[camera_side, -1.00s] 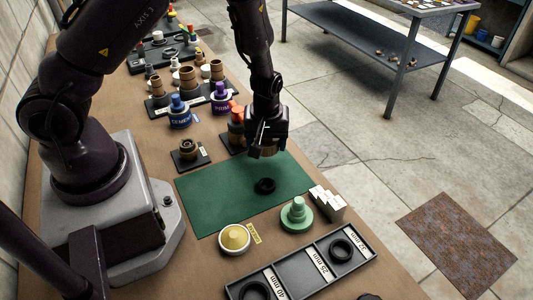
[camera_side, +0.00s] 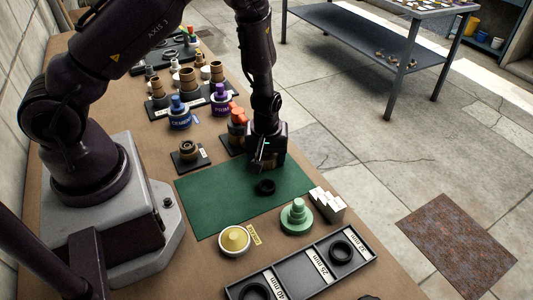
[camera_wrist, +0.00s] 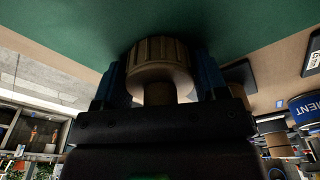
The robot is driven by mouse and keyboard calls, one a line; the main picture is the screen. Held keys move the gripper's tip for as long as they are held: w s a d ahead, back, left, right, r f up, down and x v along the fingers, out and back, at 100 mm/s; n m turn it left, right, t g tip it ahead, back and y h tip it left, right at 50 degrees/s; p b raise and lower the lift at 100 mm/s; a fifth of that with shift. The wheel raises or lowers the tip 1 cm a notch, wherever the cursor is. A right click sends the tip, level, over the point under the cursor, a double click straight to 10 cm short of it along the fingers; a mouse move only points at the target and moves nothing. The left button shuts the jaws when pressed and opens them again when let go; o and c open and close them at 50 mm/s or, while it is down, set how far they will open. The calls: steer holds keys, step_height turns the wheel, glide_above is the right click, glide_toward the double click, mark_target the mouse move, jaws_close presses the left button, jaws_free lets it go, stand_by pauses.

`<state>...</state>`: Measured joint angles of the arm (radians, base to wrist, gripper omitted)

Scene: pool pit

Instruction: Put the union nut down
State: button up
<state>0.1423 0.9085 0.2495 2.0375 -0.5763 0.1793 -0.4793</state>
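The union nut (camera_wrist: 158,55) is a brownish ribbed collar with a narrower neck below it in the wrist view. My gripper (camera_wrist: 158,78) has a blue finger on each side of it and is shut on it. In the side view my gripper (camera_side: 264,167) is low over the far edge of the green mat (camera_side: 220,203); the nut is hidden or too dark to make out there. I cannot tell whether the nut touches the mat.
An orange-topped container (camera_side: 237,116) stands close behind the gripper. A green stepped piece (camera_side: 296,216), white blocks (camera_side: 327,205) and a yellow-topped dish (camera_side: 234,240) border the mat's near side. A ring tray (camera_side: 300,272) lies in front. The mat's left part is bare.

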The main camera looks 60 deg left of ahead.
steer(key=shift+o, duration=0.6)
steer(key=shift+w+r, duration=0.1)
step_height(320, 180, up, 12)
steer(key=d, duration=0.2)
step_height(320, 180, up, 14)
steer(key=m+t+h, duration=0.2)
steer(key=m+h, duration=0.1)
steer(key=m, duration=0.3)
glide_above(267, 157)
steer(key=s+d, duration=0.3)
steer(key=s, duration=0.2)
steer(key=s+r+m+t+y, duration=0.1)
steer(key=s+r+m+t, duration=0.1)
steer(key=s+r+m, duration=0.4)
steer(key=shift+s+r+t+y, duration=0.4)
steer(key=shift+s+r, duration=0.95)
steer(key=shift+s, duration=0.55)
